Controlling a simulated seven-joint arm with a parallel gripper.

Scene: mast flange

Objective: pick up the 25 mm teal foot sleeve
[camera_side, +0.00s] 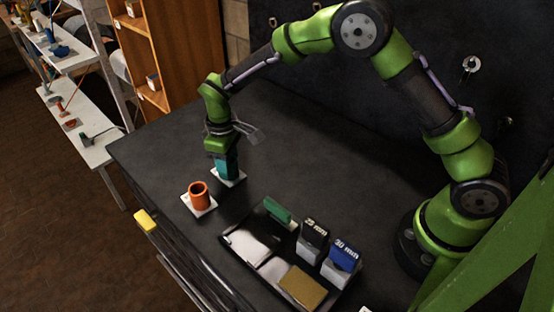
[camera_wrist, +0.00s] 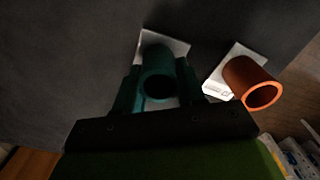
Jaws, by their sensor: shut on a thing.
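The teal foot sleeve (camera_side: 229,168) stands upright at a white square plate (camera_side: 232,181) on the dark bench. My gripper (camera_side: 225,157) is above it, pointing down, and is shut on the sleeve. In the wrist view the teal sleeve (camera_wrist: 157,78) is between the two fingers of my gripper (camera_wrist: 158,92), its round open end facing the camera. The white plate (camera_wrist: 178,48) shows behind it. I cannot tell whether the sleeve still touches the plate.
An orange sleeve (camera_side: 199,196) stands on its own white plate close by; it also shows in the wrist view (camera_wrist: 252,84). A black tray (camera_side: 231,239) holds a green piece, 25 mm and 30 mm labelled blocks, and a tan block (camera_side: 303,288). The bench behind is clear.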

